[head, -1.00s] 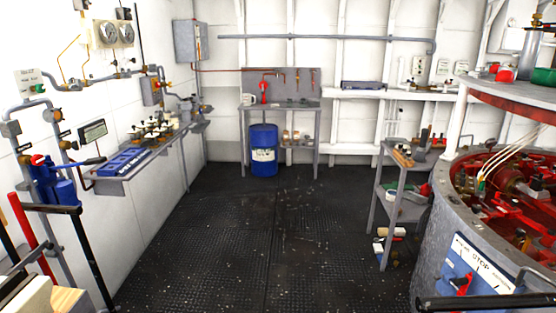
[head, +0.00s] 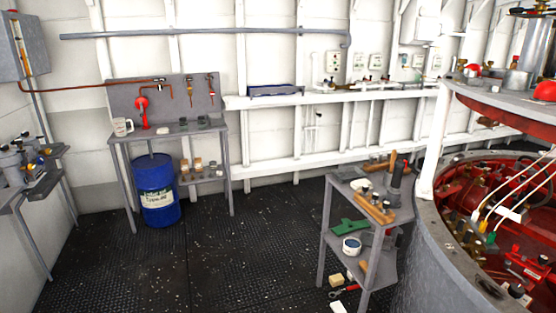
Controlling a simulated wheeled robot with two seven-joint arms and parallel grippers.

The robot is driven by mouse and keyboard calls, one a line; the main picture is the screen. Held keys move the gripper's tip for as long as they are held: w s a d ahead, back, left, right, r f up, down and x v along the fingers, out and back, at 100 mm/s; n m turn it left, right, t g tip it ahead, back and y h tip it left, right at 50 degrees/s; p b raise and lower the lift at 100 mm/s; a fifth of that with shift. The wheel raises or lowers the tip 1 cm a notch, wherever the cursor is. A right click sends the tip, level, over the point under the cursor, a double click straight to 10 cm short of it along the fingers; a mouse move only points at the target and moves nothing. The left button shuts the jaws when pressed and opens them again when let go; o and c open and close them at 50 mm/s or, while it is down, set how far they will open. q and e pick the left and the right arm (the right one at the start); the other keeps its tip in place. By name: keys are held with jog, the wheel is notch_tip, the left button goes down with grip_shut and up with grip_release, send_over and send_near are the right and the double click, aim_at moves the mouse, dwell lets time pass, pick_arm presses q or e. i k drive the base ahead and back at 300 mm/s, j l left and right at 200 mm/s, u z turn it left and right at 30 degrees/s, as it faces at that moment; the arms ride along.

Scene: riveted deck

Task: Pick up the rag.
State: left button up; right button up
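I cannot make out a rag for certain. A flat green piece (head: 349,227) lies on the lower shelf of the grey cart (head: 331,244) at the right; it is too small to tell whether it is cloth. A white round tin (head: 352,247) stands just in front of it on that shelf. Neither of my grippers shows in the head view.
The cart's top holds wooden blocks (head: 376,207) and a dark tool. Small items lie on the floor by its legs. A red machine (head: 480,200) in a round grey housing stands right. A blue drum (head: 157,190) stands under a workbench (head: 182,131). The middle floor is clear.

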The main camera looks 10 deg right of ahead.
aim_at(357, 185)
jog(key=i+j+z, duration=0.1)
jog(key=i+z, duration=0.25)
jog(key=i, duration=1.35)
jog(key=i+z, duration=0.3)
jog(key=i, duration=0.2)
jog(key=i+j+z, duration=0.15)
jog(key=i+z, duration=0.2)
jog(key=i+l+z, duration=0.1)
jog(key=i+z, duration=0.55)
jog(key=i, duration=0.15)
